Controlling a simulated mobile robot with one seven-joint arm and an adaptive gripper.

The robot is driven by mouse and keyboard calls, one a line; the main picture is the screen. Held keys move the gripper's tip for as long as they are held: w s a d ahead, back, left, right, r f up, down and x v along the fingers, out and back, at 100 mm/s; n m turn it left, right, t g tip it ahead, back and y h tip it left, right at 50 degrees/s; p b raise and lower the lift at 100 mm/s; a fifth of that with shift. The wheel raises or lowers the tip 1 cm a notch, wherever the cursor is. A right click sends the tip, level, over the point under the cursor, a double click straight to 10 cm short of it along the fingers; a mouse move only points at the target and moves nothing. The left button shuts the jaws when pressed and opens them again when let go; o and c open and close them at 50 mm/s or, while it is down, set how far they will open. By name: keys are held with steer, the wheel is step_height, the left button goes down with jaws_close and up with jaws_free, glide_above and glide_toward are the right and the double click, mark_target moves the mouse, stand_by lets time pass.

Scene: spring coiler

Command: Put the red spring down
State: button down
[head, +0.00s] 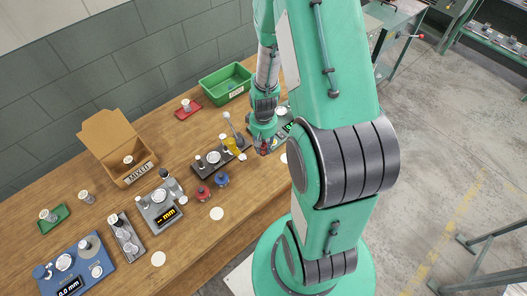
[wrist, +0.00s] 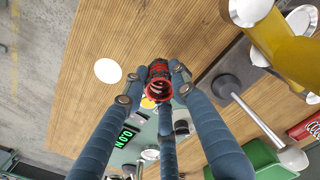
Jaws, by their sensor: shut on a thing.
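The red spring (wrist: 158,80) sits between the fingertips of my gripper (wrist: 160,85) in the wrist view, seen nearly end-on as coiled rings. My gripper's blue-grey fingers are shut on it. In the head view my gripper (head: 264,142) hangs low over the right part of the workbench, and a bit of red shows at its tip. A grey-green device with a green digital readout (wrist: 126,135) lies beyond the spring in the wrist view. I cannot tell whether the spring touches anything below it.
A white disc (wrist: 108,71) lies on the wooden bench (head: 185,240). A grey lever tool with yellow parts (head: 232,143) stands left of my gripper. A green bin (head: 226,84), a small red tray (head: 188,110) and a cardboard MIXED box (head: 116,147) stand farther off.

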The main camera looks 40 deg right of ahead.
mark_target(263, 152)
steer(key=shift+f, duration=1.75)
steer(key=shift+f, duration=0.15)
steer(key=c, duration=1.4)
jaws_free()
steer(key=shift+r, duration=6.15)
steer(key=shift+r, duration=0.1)
